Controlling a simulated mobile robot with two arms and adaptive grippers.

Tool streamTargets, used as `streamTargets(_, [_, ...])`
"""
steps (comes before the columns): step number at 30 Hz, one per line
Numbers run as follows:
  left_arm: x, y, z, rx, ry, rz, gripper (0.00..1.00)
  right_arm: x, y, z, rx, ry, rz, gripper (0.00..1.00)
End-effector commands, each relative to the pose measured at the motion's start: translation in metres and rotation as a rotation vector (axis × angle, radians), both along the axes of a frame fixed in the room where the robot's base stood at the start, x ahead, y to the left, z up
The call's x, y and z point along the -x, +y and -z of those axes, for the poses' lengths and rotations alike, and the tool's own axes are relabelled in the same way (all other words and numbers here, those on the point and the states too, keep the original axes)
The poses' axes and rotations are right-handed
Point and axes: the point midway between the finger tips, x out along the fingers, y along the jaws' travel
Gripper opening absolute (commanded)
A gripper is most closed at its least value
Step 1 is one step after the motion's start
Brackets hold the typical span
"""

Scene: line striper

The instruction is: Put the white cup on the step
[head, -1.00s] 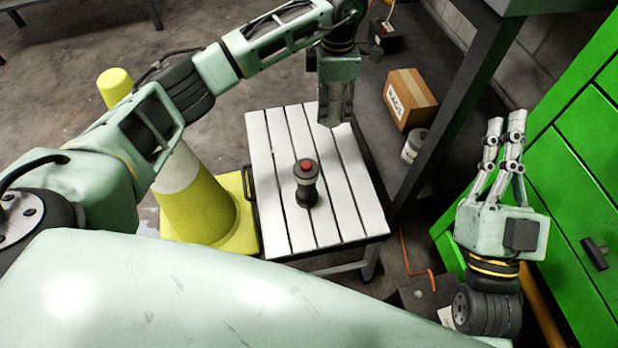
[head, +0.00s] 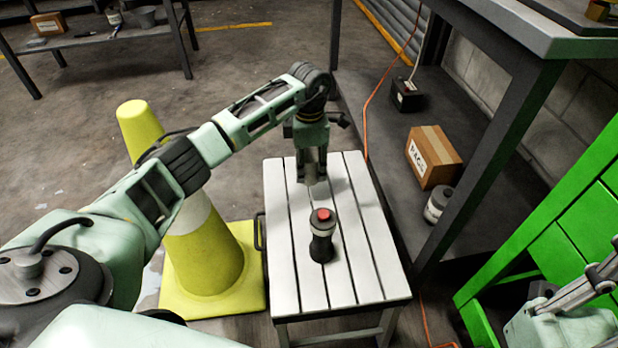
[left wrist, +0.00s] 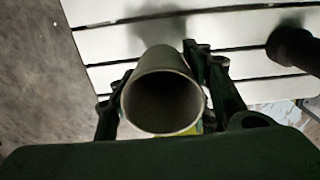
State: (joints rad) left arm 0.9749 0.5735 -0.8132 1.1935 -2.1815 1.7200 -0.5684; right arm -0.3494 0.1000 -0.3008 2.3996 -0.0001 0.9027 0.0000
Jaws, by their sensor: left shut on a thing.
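The white cup (left wrist: 165,90) is between the fingers of my left gripper in the left wrist view, with its open mouth facing the camera. My left gripper (head: 314,178) is shut on it. In the head view the gripper points down over the far part of the step (head: 342,285), a low stool with white slats. The slats (left wrist: 240,65) show behind the cup in the left wrist view. I cannot tell whether the cup touches them. My right gripper (head: 588,290) is partly cut off at the lower right edge.
A dark flask with a red top (head: 322,235) stands upright on the step, nearer than my left gripper. A yellow and white cone (head: 205,250) stands left of the step. A workbench with a cardboard box (head: 432,157) and a small can (head: 437,205) is on the right.

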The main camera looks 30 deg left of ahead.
Motion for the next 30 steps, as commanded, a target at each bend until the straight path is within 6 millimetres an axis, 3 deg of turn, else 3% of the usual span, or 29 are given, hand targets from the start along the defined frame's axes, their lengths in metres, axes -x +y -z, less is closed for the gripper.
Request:
streamTargets(10, [0.000,0.001,0.041,0.001,0.002,0.001,0.19,0.000,0.000,0.021,0.001,0.002,0.001,0.00])
streamTargets(22, [0.000,0.001,0.045,-0.001,0.000,0.001,0.19,-0.001,0.000,0.021,0.002,0.002,0.001,0.00])
streamTargets(23, [0.000,0.001,0.044,-0.001,-0.001,0.001,0.46,-0.001,0.000,0.020,0.002,0.000,0.001,0.00])
streamTargets(30, [0.000,0.001,0.044,0.000,0.000,0.001,0.64,-0.001,0.000,0.017,0.001,-0.009,0.000,0.00])
